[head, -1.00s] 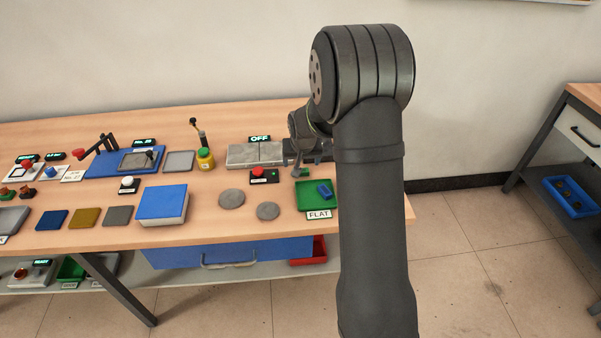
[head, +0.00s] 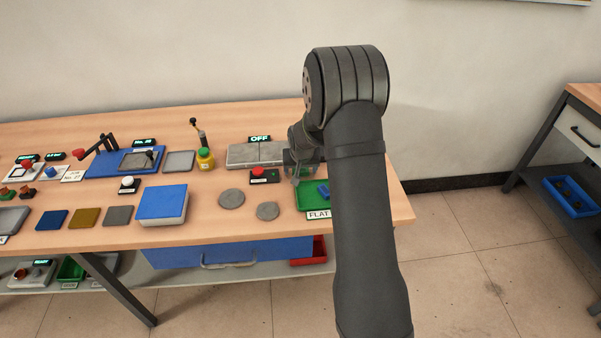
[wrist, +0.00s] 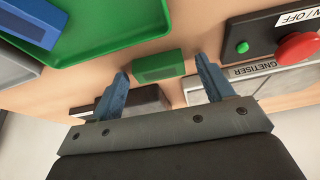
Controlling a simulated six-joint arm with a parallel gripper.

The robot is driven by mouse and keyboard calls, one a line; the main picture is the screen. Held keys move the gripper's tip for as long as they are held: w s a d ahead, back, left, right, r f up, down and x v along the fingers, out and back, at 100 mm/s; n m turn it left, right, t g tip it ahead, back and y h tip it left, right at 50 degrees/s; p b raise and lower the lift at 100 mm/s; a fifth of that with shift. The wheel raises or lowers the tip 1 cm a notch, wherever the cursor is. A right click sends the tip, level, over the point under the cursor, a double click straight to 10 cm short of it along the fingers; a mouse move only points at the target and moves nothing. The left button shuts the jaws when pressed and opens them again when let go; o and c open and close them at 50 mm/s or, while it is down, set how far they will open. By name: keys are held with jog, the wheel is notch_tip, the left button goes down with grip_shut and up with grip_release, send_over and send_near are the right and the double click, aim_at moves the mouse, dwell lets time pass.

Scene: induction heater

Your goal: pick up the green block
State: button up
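The green block (wrist: 158,66) lies on the wooden table beside the green tray, near the middle of the wrist view. My gripper (wrist: 163,80) is open, with one blue-grey finger towards each end of the block. The block shows in the gap just beyond the fingertips, and I see no clear contact. In the head view my gripper (head: 297,175) is low over the table behind the green tray, partly hidden by my arm. The block cannot be made out clearly there.
The green tray (head: 305,202) holds a blue block (head: 323,190). A control box with a red button (head: 258,172) sits left of my gripper, and a grey two-part plate (head: 250,155) is behind. Grey discs (head: 231,199) lie further left.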

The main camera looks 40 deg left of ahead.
jog(key=c, duration=1)
jog(key=shift+c, duration=0.2)
jog(key=shift+r, duration=0.1)
